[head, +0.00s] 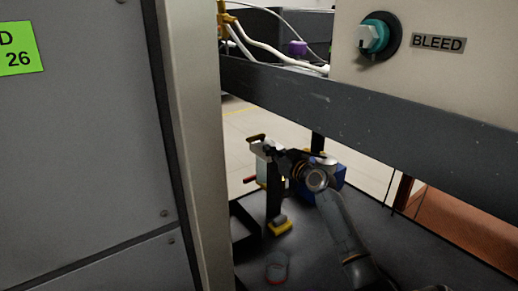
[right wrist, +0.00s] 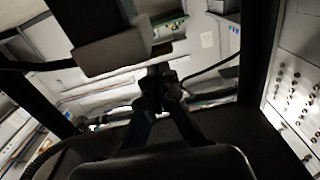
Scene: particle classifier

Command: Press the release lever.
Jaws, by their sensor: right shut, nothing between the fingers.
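My right gripper (head: 262,147) is in the lower middle of the head view, with my arm reaching in from the lower right. It is shut and empty, beside the top of a black upright post (head: 274,200) with a yellow foot (head: 281,228). In the right wrist view its dark fingers (right wrist: 157,88) meet, and a dark block (right wrist: 115,50) is close above them. A small red piece (head: 249,180) sticks out left of the post. I cannot tell which part is the release lever, or whether the gripper touches anything. My left gripper is not in view.
A grey beam (head: 400,120) crosses above the arm, under a panel with a teal BLEED knob (head: 373,37). A grey cabinet (head: 85,150) fills the left. A blue box (head: 335,178) stands behind my wrist. A clear red-rimmed cup (head: 277,268) stands on the dark surface.

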